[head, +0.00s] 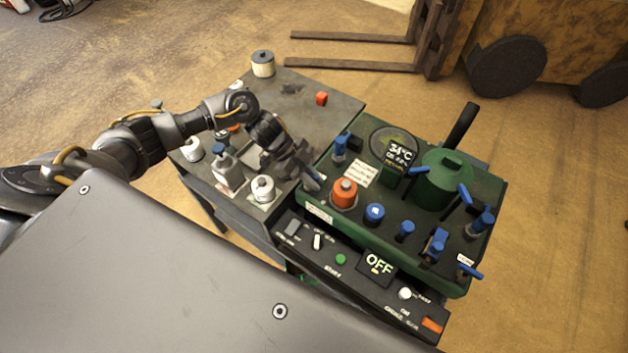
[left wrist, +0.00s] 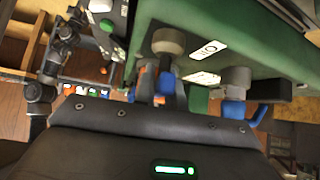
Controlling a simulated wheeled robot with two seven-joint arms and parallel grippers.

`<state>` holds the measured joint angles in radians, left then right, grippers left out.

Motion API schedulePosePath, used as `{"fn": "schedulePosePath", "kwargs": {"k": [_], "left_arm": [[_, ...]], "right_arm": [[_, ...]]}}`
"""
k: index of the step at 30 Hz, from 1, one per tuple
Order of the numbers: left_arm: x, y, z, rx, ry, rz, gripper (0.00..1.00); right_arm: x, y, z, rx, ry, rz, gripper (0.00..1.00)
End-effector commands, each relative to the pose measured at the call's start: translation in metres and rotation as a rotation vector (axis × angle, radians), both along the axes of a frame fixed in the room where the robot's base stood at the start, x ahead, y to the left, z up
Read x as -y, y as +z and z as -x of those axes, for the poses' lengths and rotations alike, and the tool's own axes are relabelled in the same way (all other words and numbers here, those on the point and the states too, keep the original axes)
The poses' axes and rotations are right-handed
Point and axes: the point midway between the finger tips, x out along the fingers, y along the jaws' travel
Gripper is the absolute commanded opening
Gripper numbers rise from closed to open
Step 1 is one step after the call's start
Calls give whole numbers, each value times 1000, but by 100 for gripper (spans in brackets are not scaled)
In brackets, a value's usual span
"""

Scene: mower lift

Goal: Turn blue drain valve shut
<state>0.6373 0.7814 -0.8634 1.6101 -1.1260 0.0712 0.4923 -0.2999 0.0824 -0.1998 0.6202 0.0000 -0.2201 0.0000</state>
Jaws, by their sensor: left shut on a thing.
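My left gripper (head: 308,180) is at the left side of the green machine (head: 325,205), low beside its edge. In the left wrist view, a grey valve stub with a blue handle (left wrist: 166,84) comes out of the green side, and the handle sits between my fingers. The gripper is shut on it. In the head view my gripper largely hides this handle. A second grey stub with a blue lever (left wrist: 236,108) is to the right in the left wrist view, apart from my fingers. I cannot read which valve is the drain. My right gripper is not in view.
Several blue valves, a red-orange knob (head: 344,193) and a green tank (head: 447,180) stand on the machine's top. A black panel (head: 376,266) reads OFF. The grey bench (head: 330,115) on the left holds bottles and small containers. A forklift is behind.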

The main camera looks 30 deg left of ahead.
Motion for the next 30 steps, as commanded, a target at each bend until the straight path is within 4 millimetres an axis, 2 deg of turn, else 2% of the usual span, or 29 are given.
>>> {"fn": "schedulePosePath", "kwargs": {"k": [1, 9, 27, 28, 30], "left_arm": [[1, -3, -1, 2, -28, 1, 0], [0, -1, 1, 2, -142, 1, 0], [0, 0, 2, 2, -179, 0, 0], [0, 0, 2, 2, -179, 0, 16], [0, 0, 2, 2, -178, 0, 25]], "right_arm": [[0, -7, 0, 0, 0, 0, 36], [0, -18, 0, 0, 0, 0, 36], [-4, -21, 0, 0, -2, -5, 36], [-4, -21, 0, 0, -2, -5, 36], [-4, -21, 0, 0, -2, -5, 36]]}}
